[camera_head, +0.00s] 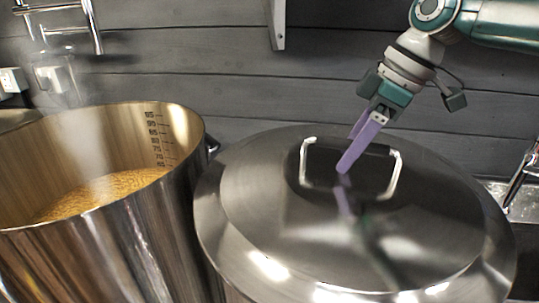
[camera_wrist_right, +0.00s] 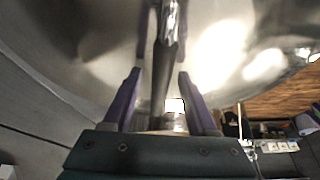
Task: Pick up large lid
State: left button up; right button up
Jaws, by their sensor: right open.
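The large lid (camera_head: 260,215) is a shiny, slightly domed metal disc on top of a big metal vessel. Its raised bar handle (camera_head: 396,175) stands at the middle, with two light bent ends and a dark bar between them. My right gripper (camera_head: 347,153) reaches down from the upper right with its purple fingers at the handle. In the right wrist view, the handle (camera_wrist_right: 164,60) runs between the two open fingers (camera_wrist_right: 159,75), with the shiny lid (camera_wrist_right: 230,35) behind. I cannot tell whether a finger touches the bar. My left gripper does not show.
An open metal pot (camera_head: 125,245) with a measuring scale and grainy tan contents stands left of the lidded vessel, close beside it. A grey plank wall (camera_head: 230,70) is behind. A metal tap (camera_head: 522,175) is at the right edge.

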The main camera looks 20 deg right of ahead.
jog(key=shift+f, duration=0.2)
dwell(0.3)
jog(key=c, duration=0.9)
grip_shut()
jog(key=shift+r, duration=0.1)
